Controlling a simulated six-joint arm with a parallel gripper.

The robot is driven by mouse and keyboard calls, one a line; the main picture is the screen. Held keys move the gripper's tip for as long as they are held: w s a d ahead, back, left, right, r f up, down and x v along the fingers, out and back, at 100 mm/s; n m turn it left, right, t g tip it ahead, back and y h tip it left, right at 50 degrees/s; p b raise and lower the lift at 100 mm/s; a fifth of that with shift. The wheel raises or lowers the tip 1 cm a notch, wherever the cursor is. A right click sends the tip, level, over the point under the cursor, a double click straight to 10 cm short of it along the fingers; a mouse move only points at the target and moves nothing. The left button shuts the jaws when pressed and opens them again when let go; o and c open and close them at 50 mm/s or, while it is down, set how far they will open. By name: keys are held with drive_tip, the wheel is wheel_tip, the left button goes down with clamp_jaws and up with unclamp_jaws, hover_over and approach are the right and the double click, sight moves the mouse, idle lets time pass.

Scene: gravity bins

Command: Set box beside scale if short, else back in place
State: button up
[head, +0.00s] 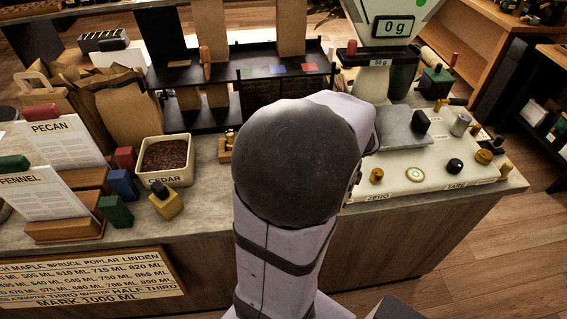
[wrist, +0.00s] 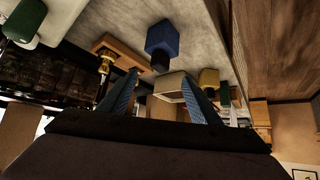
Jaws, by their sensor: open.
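A small cream box (head: 186,176) labelled CEDAR, filled with dark brown granules, stands upright on the counter left of my arm. A pale box that looks like it shows in the wrist view (wrist: 168,86), beyond and between my fingertips, apart from them. My gripper (wrist: 158,88) is open and empty; my arm hides it in the head view.
Blue (head: 123,184), green (head: 115,211) and yellow (head: 167,202) blocks stand close around the box. Cards reading PECAN (head: 62,144) and FENNEL (head: 38,192) stand at left. A black shelf (head: 200,120) is behind. A sign (head: 85,279) hangs on the counter front.

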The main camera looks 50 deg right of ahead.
drive_tip(key=shift+v, duration=0.9)
drive_tip(key=shift+a, duration=0.1)
drive_tip(key=w+a+f+g, duration=0.1)
drive_tip(key=a+f+g, duration=0.3)
drive_tip(key=a, duration=0.9)
drive_tip(key=w+a+f+g, duration=0.1)
drive_tip(key=a+f+g, duration=0.3)
drive_tip(key=a, duration=1)
drive_tip(key=shift+a+f+g, duration=0.25)
drive_tip(key=shift+f+g, duration=0.15)
drive_tip(key=shift+f, duration=1.15)
drive_tip(key=shift+w, duration=0.15)
